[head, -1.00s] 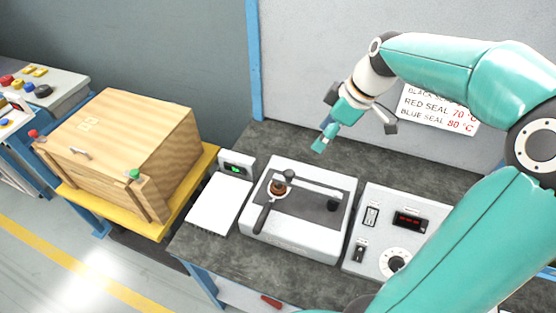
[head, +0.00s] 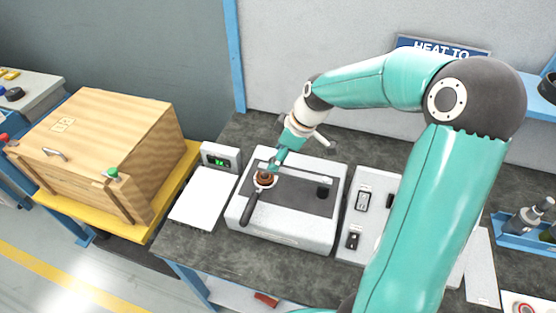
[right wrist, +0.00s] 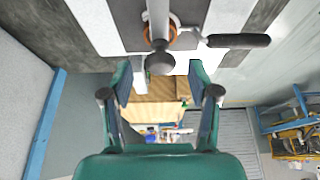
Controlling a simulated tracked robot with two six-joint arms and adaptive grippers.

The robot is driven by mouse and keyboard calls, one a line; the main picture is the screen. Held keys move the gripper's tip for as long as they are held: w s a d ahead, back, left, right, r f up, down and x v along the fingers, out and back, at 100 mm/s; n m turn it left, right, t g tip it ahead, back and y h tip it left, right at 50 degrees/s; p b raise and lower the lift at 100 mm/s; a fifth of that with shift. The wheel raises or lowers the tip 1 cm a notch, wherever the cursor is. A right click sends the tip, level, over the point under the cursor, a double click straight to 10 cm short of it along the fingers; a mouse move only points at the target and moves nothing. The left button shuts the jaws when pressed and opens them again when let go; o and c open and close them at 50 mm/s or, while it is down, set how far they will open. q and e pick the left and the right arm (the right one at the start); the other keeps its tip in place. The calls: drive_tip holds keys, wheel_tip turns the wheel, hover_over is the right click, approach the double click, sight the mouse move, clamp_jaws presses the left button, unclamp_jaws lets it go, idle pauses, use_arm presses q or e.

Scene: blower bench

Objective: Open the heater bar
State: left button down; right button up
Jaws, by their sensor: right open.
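The pale heater bar (head: 303,172) lies across the dark top of the white press unit (head: 290,228). In the right wrist view the bar (right wrist: 158,18) ends in a round grey knob (right wrist: 160,62). My right gripper (head: 273,166) is open at the bar's left end and hides the knob in the head view. In the right wrist view the gripper's fingers (right wrist: 160,80) stand apart on either side, and the knob shows centred just beyond the tips. I cannot tell whether they touch it. My left gripper is not in view.
A round copper-coloured piece (head: 264,179) sits in a holder with a black handle (head: 250,208), close to my gripper. A control box (head: 358,212) stands right of the press. A white plate with a green display (head: 219,161) and a wooden crate (head: 108,150) stand left.

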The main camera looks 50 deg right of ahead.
drive_tip(key=shift+a+f, duration=0.1)
drive_tip(key=shift+f, duration=0.15)
clamp_jaws()
drive_tip(key=shift+w, duration=0.1)
idle(0.4)
